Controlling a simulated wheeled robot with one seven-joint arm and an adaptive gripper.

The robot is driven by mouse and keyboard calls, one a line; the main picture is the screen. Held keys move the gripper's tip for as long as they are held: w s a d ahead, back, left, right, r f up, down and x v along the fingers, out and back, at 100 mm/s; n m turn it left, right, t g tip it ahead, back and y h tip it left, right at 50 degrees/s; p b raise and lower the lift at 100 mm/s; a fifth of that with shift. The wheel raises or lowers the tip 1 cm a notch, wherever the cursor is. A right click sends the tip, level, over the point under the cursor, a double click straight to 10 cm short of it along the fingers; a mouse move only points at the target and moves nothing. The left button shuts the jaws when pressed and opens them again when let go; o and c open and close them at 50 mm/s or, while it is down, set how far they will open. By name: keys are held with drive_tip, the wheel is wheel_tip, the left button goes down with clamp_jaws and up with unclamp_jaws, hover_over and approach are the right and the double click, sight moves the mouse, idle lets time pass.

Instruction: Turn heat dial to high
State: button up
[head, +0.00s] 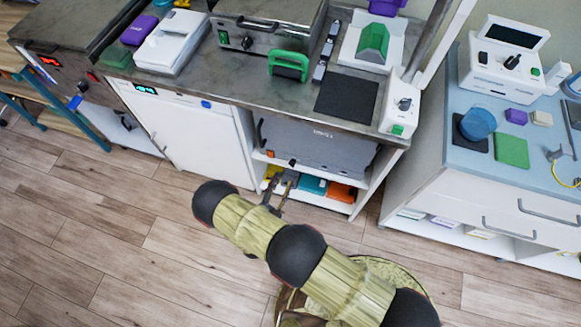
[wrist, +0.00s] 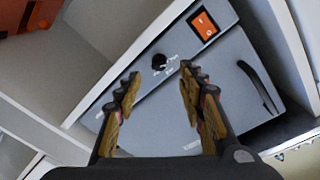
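A small black dial (wrist: 159,62) sits on the front of a grey unit (wrist: 225,80), with pale markings beside it that are too blurred to read. In the wrist view the dial shows between and beyond the fingertips of my gripper (wrist: 159,82). The gripper is open, with a clear gap between its fingers and nothing held. I cannot tell whether a finger touches the dial, or its setting. In the head view the grey unit (head: 320,148) stands under the counter, and my gripper (head: 277,193) is in front of its lower left.
An orange rocker switch (wrist: 203,24) and a black handle (wrist: 260,86) are on the same grey unit. A shelf with coloured boxes (head: 313,185) lies below it. A white cabinet door (head: 185,130) is to the left. The wooden floor (head: 130,230) in front is clear.

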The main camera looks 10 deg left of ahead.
sight(292, 163)
drive_tip(key=w+d+b, duration=0.1)
drive_tip(key=w+b, duration=0.1)
drive_tip(key=w, duration=0.5)
drive_tip(key=shift+w+d, duration=0.15)
drive_tip(key=shift+c, duration=0.3)
clamp_jaws()
